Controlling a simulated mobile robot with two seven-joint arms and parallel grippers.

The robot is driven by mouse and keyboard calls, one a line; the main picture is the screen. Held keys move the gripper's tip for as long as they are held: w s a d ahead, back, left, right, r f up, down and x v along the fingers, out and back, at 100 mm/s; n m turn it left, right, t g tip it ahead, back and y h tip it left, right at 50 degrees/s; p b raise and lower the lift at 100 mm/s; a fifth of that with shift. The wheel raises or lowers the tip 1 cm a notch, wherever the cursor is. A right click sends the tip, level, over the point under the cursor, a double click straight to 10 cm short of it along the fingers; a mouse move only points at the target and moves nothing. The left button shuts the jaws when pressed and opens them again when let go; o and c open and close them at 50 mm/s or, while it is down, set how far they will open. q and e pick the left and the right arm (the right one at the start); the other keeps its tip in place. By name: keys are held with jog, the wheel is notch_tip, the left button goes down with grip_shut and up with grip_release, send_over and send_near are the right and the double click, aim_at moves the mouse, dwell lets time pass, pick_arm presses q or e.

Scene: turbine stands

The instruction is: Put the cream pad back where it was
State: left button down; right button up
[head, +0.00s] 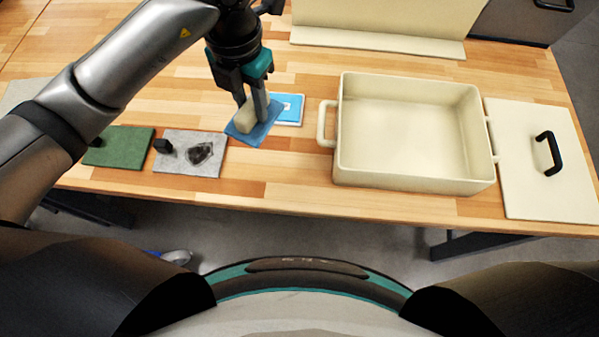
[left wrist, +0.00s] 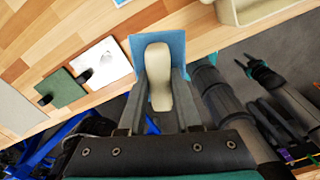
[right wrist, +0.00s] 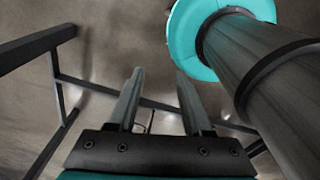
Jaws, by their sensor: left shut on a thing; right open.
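The cream pad (head: 246,117) is an upright pale block between the fingers of my left gripper (head: 256,108). It also shows in the left wrist view (left wrist: 158,75), with a finger on each side. A blue square sheet (head: 262,127) lies directly beneath it, turned at an angle. In the left wrist view this sheet (left wrist: 172,45) overlaps the table edge, so it seems raised with the pad; whether they are joined I cannot tell. My right gripper (right wrist: 158,95) is open and empty, with floor behind it.
A light blue and white card (head: 291,107) is partly covered by the blue sheet. Right stand a cream open box (head: 415,185) and a black-handled lid (head: 530,195).

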pick_arm(q)
jog(key=shift+s+d+f, duration=0.3)
jog(key=shift+d+f, duration=0.15)
jog(key=shift+f, duration=0.15)
notch_tip(320, 180, down, 14)
jog(key=shift+a+r, duration=0.15)
jog(key=shift+r, duration=0.05)
jog(key=shift+w+f+b, duration=0.1)
jog(key=shift+f+b, duration=0.25)
jog(key=shift+f, duration=2.15)
jog(key=shift+f, duration=0.2)
jog(key=c, duration=0.6)
grip_release()
jog(key=shift+r, duration=0.1)
notch_tip(320, 180, up, 12)
jog(key=shift+r, duration=0.15)
